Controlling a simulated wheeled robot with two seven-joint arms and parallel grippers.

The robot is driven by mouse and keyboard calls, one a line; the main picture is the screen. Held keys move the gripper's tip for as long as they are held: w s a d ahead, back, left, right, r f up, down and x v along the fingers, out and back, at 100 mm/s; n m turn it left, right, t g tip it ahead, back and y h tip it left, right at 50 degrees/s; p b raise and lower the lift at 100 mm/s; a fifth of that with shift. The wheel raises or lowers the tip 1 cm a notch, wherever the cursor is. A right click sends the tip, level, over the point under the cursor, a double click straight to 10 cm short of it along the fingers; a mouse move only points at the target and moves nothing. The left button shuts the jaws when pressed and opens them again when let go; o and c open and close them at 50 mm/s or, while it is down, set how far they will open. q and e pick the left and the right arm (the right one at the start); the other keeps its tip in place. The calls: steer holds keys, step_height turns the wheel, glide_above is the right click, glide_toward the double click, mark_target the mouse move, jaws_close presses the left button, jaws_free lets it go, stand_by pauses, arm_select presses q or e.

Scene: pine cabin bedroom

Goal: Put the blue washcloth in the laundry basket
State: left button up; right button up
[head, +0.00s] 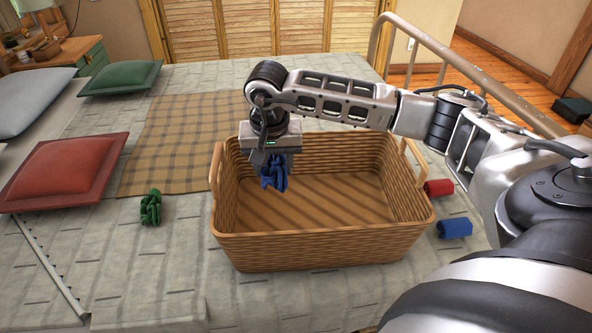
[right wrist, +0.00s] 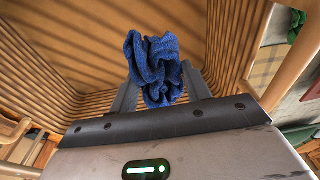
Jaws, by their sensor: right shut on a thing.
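The blue washcloth (head: 274,171) is crumpled and hangs from my right gripper (head: 272,160), inside the upper left part of the laundry basket. It also shows in the right wrist view (right wrist: 155,65), bunched between the fingers of my right gripper (right wrist: 160,90), which is shut on it. The wicker laundry basket (head: 325,246) stands on the bed, with a handle at each end. Its visible floor is bare, and its slatted inside also shows in the right wrist view (right wrist: 75,45). My left gripper is not in view.
A crumpled green cloth (head: 151,207) lies left of the basket. A red roll (head: 438,188) and a blue roll (head: 455,228) lie to its right. Red (head: 65,170) and green (head: 121,78) pillows are on the left. A metal bed rail (head: 440,55) runs behind my right arm.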

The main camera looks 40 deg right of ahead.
steer(key=shift+s+f, duration=0.1)
steer(key=shift+f, duration=0.8)
glide_above(277, 213)
steer(key=f, duration=0.6)
steer(key=shift+s+a+f+b, duration=0.15)
steer(key=shift+s+b, duration=0.2)
steer(key=shift+b, duration=0.05)
step_height(277, 213, down, 4)
steer(key=shift+r, duration=0.2)
steer(key=shift+f, duration=0.25)
arm_select(q)
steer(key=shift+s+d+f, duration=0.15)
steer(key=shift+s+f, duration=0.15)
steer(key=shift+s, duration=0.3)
steer(key=shift+b, duration=0.3)
arm_select(e)
steer(key=shift+f, duration=0.2)
steer(key=o, duration=0.9)
steer(key=shift+r, duration=0.1)
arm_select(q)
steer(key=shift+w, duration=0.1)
arm_select(e)
steer(key=shift+o, duration=0.2)
